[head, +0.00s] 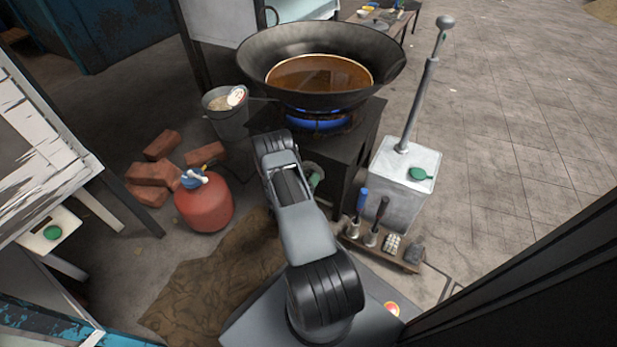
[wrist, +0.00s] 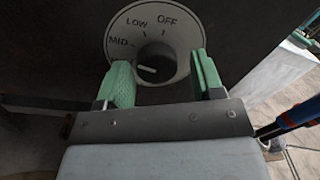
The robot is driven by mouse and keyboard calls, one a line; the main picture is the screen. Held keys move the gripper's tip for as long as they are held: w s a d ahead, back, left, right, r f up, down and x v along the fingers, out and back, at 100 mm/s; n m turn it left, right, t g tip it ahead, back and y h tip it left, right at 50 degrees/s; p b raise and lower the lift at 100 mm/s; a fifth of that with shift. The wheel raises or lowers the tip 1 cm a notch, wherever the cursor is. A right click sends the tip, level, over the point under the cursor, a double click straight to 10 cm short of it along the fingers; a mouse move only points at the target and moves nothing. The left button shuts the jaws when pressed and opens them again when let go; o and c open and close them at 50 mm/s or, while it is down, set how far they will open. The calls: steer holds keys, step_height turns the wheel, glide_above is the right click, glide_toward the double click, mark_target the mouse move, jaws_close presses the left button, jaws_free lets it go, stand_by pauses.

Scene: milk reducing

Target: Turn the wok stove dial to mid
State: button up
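The stove dial (wrist: 185,42) is a pale round plate on the dark stove front, marked OFF, LOW and MID, with a dark knob (wrist: 160,57) at its centre. The knob's white mark points left, slightly below the MID tick. My gripper (wrist: 160,65) is open, with one green finger on each side of the knob and visible gaps in the picture. In the head view, my arm hides the dial and most of the gripper. The wok (head: 386,78) holds brown liquid over blue flames on the stove (head: 345,150).
A red gas cylinder (head: 205,207), bricks (head: 152,173) and a bucket (head: 230,124) stand left of the stove. A white box (head: 402,185) with an upright handle and a low rack of tools (head: 385,248) stand to the right. Floor at upper right is open.

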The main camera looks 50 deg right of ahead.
steer(key=shift+o, duration=0.6)
steer(key=shift+w, duration=0.1)
steer(key=shift+a, duration=0.15)
steer(key=shift+a, duration=0.3)
steer(key=s+a+p, duration=0.2)
steer(key=a+p, duration=0.2)
steer(key=a, duration=0.8)
steer(key=shift+s+a+f, duration=0.25)
steer(key=shift+s+a, duration=0.05)
steer(key=shift+a, duration=0.1)
